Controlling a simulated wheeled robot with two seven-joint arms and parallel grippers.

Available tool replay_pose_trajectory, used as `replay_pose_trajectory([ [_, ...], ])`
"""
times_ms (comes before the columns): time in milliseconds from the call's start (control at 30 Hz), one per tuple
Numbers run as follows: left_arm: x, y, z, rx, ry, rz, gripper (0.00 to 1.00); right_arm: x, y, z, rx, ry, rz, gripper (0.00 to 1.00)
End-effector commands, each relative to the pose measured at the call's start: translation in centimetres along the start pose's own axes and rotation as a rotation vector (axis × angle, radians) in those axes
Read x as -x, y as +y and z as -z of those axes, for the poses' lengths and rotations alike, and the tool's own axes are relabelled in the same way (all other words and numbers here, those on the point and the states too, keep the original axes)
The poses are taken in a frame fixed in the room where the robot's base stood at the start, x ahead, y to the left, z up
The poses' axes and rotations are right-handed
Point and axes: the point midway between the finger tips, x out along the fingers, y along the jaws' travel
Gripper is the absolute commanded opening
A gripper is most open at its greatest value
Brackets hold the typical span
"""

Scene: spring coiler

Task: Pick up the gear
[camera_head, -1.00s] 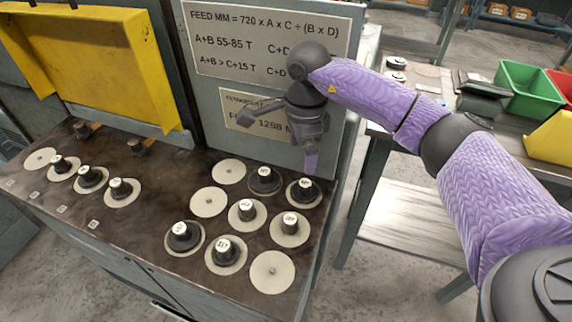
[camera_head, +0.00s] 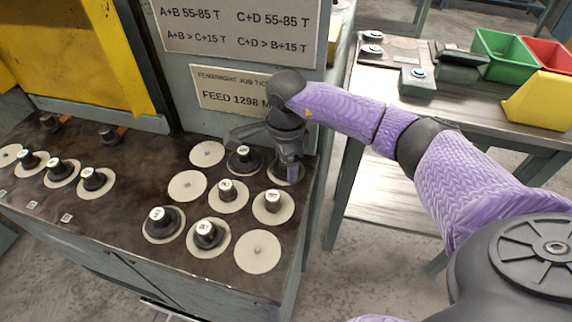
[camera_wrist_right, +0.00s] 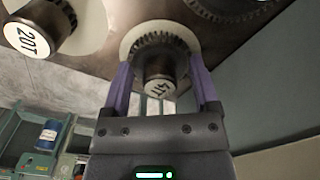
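A dark toothed gear (camera_wrist_right: 160,48) with a round labelled hub sits on a pale disc at the back right of the bench, upside down in the right wrist view. Its label is hard to read. My right gripper (camera_head: 291,178) points down over this gear and mostly hides it in the head view. In the right wrist view my right gripper's purple fingers (camera_wrist_right: 162,90) are open, one on each side of the hub, with a gap showing. My left gripper is not in view.
Several other gears with labelled hubs stand on pale discs close by, including one at the front right (camera_head: 271,202) and one marked 20T (camera_wrist_right: 37,38). An empty disc (camera_head: 258,251) lies at the front corner. A panel with signs (camera_head: 238,90) rises just behind my gripper.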

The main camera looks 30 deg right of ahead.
Motion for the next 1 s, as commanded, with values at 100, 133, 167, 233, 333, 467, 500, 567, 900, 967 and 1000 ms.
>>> replay_pose_trajectory([
  [100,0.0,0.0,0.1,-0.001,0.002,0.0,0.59,0.0,0.0,0.0,0.0,0.0,0.001,0.34],
  [133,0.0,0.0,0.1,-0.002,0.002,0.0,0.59,0.0,0.0,0.0,0.0,0.0,0.001,0.28],
  [167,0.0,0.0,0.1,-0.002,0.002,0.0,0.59,0.0,0.0,0.0,0.0,0.0,0.001,0.22],
  [233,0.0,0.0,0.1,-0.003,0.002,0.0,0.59,0.0,0.0,0.0,0.0,0.0,0.001,0.07],
  [333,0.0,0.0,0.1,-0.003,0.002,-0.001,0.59,0.0,0.0,0.0,0.0,-0.001,0.001,0.0],
  [467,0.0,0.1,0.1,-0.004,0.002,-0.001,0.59,0.0,0.0,0.0,0.0,-0.001,0.001,0.0],
  [500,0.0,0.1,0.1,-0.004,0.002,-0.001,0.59,0.1,0.0,0.0,0.0,-0.001,0.001,0.0],
  [567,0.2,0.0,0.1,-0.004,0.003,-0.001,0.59,0.4,0.1,-0.1,0.0,-0.001,0.002,0.0],
  [900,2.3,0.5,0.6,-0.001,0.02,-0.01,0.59,6.0,0.2,-0.2,0.0,-0.002,0.006,0.0],
  [967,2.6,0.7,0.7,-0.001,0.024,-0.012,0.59,7.1,0.2,-0.2,0.0,-0.001,0.006,0.0],
  [1000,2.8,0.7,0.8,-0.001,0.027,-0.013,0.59,7.7,0.4,-0.3,0.001,-0.001,0.005,0.0],
])
